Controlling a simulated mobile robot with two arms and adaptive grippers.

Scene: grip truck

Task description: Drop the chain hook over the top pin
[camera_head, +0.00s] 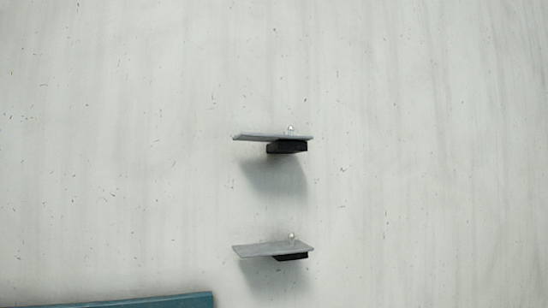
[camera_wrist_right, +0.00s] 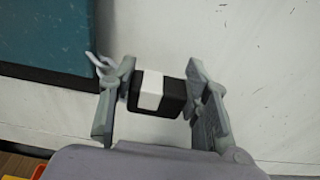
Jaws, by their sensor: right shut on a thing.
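In the head view a grey plate with a black block under it sits on the pale wall, and a small light pin (camera_head: 290,130) stands on it near its right end. A second, similar plate lower down has its own small pin (camera_head: 292,238). In the right wrist view my right gripper (camera_wrist_right: 160,72) is shut on a black block with a white band (camera_wrist_right: 150,90). A thin pale forked piece (camera_wrist_right: 98,62) shows beside the left finger; I cannot tell if it is the chain hook. My left gripper is not in view.
The pale wall (camera_head: 420,150) is bare around both plates. A teal surface (camera_head: 140,301) lies at the bottom left of the head view. It also fills the upper left of the right wrist view (camera_wrist_right: 40,35). Something yellow (camera_wrist_right: 20,166) shows at that view's lower left.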

